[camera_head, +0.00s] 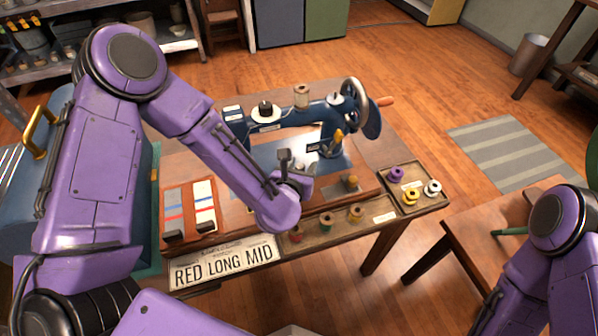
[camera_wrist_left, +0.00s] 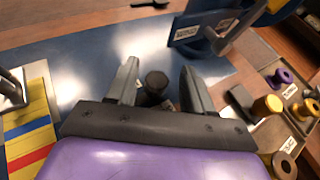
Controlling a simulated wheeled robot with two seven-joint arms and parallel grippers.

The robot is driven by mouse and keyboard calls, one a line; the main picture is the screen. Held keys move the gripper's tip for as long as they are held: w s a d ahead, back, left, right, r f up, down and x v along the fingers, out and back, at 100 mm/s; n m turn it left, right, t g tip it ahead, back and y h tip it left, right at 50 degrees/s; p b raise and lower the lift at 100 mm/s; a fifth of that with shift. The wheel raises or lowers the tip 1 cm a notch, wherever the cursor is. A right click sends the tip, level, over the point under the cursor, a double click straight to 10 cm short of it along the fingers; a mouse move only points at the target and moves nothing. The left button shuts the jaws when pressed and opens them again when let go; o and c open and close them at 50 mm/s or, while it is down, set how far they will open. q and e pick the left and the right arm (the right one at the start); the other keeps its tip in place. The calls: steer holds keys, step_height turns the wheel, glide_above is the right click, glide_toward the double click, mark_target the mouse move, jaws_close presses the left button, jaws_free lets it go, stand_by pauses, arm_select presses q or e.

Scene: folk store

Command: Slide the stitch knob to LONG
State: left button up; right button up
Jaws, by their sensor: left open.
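A blue sewing machine (camera_head: 318,118) stands on the wooden table, with small labels too small to read. In the left wrist view, a dark round-topped knob (camera_wrist_left: 157,82) rises above the machine's blue base plate (camera_wrist_left: 85,50). It may be the stitch knob; no LONG mark shows beside it. My left gripper (camera_wrist_left: 160,68) is open, with a finger on each side of this knob; I cannot tell if either touches it. In the head view my left wrist hides the fingers and the knob. A sign (camera_head: 225,262) at the front reads RED LONG MID. My right gripper is out of view.
Striped swatch cards (camera_head: 205,208) lie left of the machine. A tray (camera_head: 436,203) at the right holds more spools. The handwheel (camera_head: 367,108) sticks out at the machine's right end.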

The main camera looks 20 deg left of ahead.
arm_select(q)
steer(key=b+v, duration=0.1)
steer(key=v, duration=0.5)
steer(key=shift+s+d+r, duration=0.1)
steer(key=shift+s+d, duration=0.05)
steer(key=shift+s, duration=0.1)
steer(key=s+p, duration=0.1)
steer(key=s+r+p, duration=0.1)
steer(key=p, duration=0.1)
steer(key=shift+d+r, duration=0.1)
steer(key=shift+r, duration=0.2)
steer(key=shift+s+p, duration=0.25)
steer(key=shift+p, duration=0.15)
steer(key=shift+s+f, duration=0.1)
steer(key=shift+f, duration=0.05)
